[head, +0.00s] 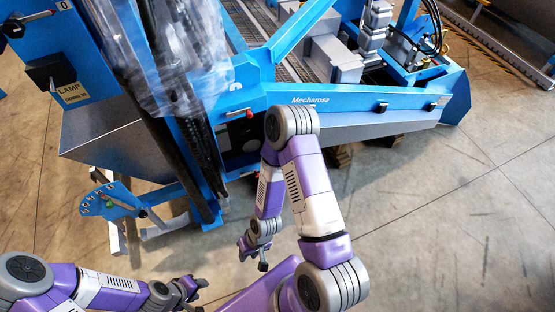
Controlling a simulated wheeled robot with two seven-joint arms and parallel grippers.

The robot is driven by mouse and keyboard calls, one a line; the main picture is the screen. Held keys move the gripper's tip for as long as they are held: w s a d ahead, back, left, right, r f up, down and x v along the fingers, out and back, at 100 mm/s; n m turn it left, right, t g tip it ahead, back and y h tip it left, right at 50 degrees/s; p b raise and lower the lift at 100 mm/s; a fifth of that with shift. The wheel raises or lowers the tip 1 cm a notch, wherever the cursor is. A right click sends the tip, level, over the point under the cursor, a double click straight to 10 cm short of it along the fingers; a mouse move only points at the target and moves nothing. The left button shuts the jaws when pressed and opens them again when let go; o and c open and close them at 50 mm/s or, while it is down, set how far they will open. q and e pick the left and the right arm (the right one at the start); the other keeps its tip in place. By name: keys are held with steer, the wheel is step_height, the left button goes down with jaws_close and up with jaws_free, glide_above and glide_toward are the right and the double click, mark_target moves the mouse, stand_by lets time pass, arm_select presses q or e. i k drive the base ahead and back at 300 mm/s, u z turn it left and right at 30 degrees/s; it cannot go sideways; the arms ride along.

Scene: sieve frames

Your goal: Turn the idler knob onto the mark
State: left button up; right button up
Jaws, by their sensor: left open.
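My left gripper (191,289) is at the bottom left. Its dark fingers are apart and nothing shows between them. My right gripper (261,262) hangs low at the middle, pointing down over bare floor; its fingers are too small to tell open from shut. Neither touches the machine. No label naming an idler knob can be read. A black knob (14,27) sits on the blue panel at the top left, near a "0" plate. A black switch (45,71) is below it, above a "LAMP" label (73,93). No mark can be made out for certain.
A large blue machine (360,98) fills the top. A blue plate (108,203) with several holes and a lever juts out at the left. A red button (249,114) is on the frame behind my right arm. Clear concrete floor (440,220) lies at the right.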

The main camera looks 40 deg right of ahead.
mark_target(245, 130)
steer(key=k, duration=0.8)
steer(key=z, duration=1.5)
steer(key=i, duration=1.3)
steer(key=u, duration=1.05)
